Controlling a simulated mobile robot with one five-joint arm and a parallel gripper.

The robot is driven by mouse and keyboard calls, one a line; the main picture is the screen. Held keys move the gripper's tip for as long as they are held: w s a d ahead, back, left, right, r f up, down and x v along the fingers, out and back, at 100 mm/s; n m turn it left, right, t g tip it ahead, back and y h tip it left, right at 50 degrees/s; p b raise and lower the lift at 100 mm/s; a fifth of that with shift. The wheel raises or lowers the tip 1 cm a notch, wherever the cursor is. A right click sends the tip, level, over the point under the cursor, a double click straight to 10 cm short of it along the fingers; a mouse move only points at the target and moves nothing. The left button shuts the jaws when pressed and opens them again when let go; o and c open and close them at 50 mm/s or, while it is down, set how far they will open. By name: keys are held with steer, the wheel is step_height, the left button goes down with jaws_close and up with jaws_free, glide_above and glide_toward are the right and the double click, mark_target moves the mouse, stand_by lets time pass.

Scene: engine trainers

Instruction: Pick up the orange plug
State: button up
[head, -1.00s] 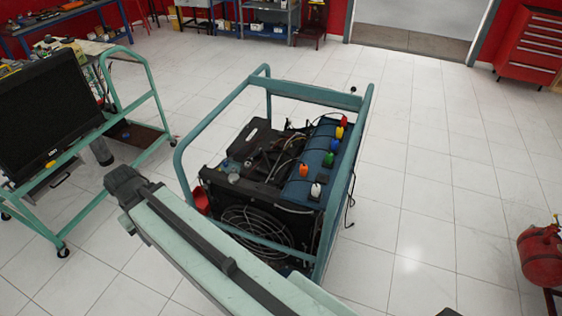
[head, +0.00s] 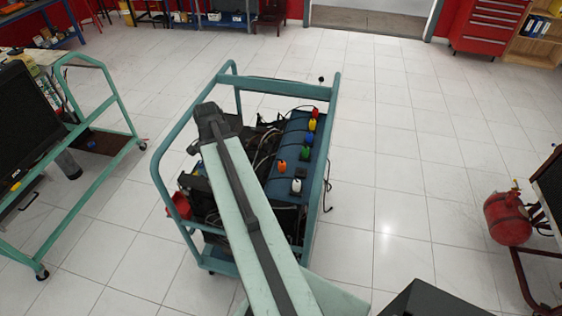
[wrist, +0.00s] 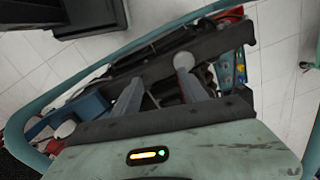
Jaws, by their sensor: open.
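White (head: 297,186), green (head: 305,153), blue (head: 308,139), yellow (head: 312,125) and red (head: 315,112) plugs stand close by. The trainer's teal rails surround the engine. A green cart (head: 108,180) stands left, a red tank (head: 508,218) right. Floor between trainer and tank is clear.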

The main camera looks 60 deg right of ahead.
steer(key=s+d+r+m+p, duration=0.2)
steer(key=s+d+m, duration=0.6)
steer(key=d, duration=0.4)
steer(key=r+m, duration=0.1)
steer(key=m, duration=0.2)
glide_above(282, 163)
steer(key=shift+s, duration=0.1)
step_height(282, 163, down, 8)
steer(key=b, duration=0.8)
steer(key=shift+d+f, duration=0.15)
steer(key=shift+r, duration=0.2)
jaws_close()
